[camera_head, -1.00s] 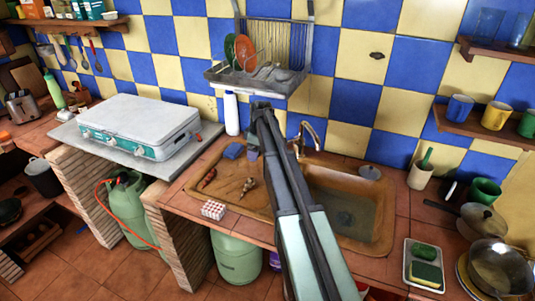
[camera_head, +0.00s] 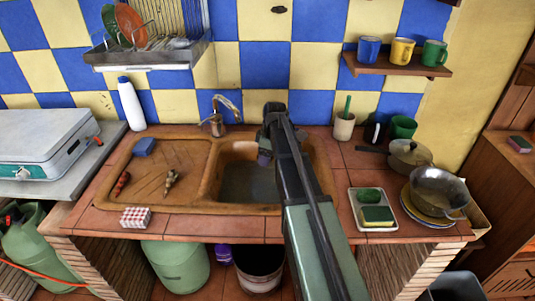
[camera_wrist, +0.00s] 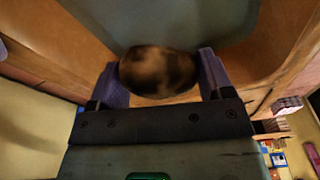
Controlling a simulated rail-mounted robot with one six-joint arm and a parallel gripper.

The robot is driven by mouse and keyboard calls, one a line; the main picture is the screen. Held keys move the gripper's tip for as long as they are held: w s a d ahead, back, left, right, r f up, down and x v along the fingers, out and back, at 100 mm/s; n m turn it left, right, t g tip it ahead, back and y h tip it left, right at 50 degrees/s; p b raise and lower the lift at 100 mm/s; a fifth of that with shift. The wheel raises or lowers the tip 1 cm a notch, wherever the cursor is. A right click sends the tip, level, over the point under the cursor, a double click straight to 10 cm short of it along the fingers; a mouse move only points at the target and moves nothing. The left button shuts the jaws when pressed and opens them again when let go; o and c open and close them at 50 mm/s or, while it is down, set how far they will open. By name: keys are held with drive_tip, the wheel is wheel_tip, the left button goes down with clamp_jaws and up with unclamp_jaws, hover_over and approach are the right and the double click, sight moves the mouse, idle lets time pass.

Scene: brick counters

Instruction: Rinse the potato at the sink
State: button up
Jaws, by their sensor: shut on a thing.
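The potato (camera_wrist: 158,72) is brown with dark patches and sits between the two fingers of my gripper (camera_wrist: 160,80) in the wrist view. My gripper is shut on it. In the head view my gripper (camera_head: 265,158) is over the right-hand basin of the sink (camera_head: 228,208), and my arm hides the potato there. The basin holds greyish water or has a grey bottom (camera_head: 245,182); I cannot tell which. The curved metal tap (camera_head: 222,112) stands behind the basin, left of my gripper. I see no running water.
A blue sponge (camera_head: 144,147), a checkered box (camera_head: 135,218) and small items lie on the left. A tray with a green sponge (camera_head: 377,215), pans (camera_head: 440,192) and a utensil cup (camera_head: 344,128) stand on the right. A white bottle (camera_head: 131,105) stands behind.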

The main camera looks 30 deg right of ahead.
sight(266, 197)
wheel_tip(266, 197, down, 20)
drive_tip(key=b, duration=1.9)
drive_tip(key=shift+r, duration=0.2)
drive_tip(key=shift+r, duration=0.15)
idle(0.6)
wheel_tip(266, 197, up, 19)
drive_tip(key=p, duration=1.9)
drive_tip(key=shift+r+p, duration=0.15)
drive_tip(key=shift+p, duration=0.15)
idle(1.1)
